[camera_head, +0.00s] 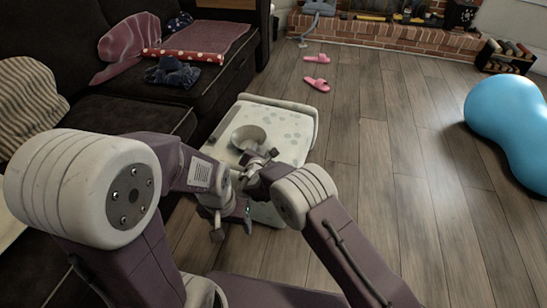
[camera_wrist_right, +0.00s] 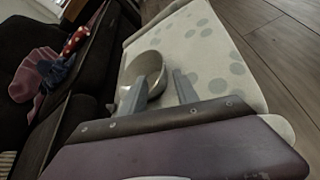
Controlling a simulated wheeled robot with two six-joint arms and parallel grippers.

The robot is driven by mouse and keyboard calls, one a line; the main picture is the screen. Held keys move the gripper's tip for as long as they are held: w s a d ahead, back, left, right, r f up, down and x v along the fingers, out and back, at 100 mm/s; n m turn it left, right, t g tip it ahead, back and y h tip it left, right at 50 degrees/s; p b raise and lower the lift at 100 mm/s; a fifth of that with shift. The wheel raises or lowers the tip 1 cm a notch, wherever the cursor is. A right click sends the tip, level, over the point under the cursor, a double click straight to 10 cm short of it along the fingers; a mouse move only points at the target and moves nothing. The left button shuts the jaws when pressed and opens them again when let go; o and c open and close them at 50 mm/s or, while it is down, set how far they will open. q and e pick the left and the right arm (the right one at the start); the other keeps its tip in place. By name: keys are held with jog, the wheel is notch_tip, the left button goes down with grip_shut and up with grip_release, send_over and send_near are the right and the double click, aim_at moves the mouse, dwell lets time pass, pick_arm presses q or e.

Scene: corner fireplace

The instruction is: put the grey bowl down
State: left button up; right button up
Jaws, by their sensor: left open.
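My right gripper (camera_head: 260,158) is at the near side of the bowl. In the right wrist view its two fingers (camera_wrist_right: 158,95) stand apart, with the bowl's near wall showing between them. I cannot tell whether a finger touches the bowl. My left gripper (camera_head: 232,222) is open and empty, low by the table's near left side.
Pink slippers (camera_head: 317,84) lie on the wooden floor behind the table. A blue peanut-shaped ball (camera_head: 508,130) is at the right. The floor between is clear.

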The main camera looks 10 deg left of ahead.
jog(key=d+r+m+g+h, duration=0.15)
jog(key=d+m+h, duration=0.35)
jog(key=d, duration=0.7)
jog(key=s+d+m+g, duration=0.3)
jog(key=s+d+m, duration=0.25)
jog(key=d, duration=0.35)
jog(key=s+d+m+g, duration=0.3)
jog(key=s+d+m, duration=0.25)
jog(key=d, duration=0.35)
jog(key=s+d+m+g+y, duration=0.1)
jog(key=s+d+m+g, duration=0.1)
jog(key=s+m, duration=0.6)
jog(key=s+d+r+m+g+y, duration=0.1)
jog(key=s+d+m+g+y, duration=0.1)
jog(key=s+m, duration=0.6)
jog(key=s, duration=0.3)
jog(key=shift+s+d+r+m, duration=0.2)
jog(key=shift+s+d+m, duration=0.1)
jog(key=shift+d, duration=0.05)
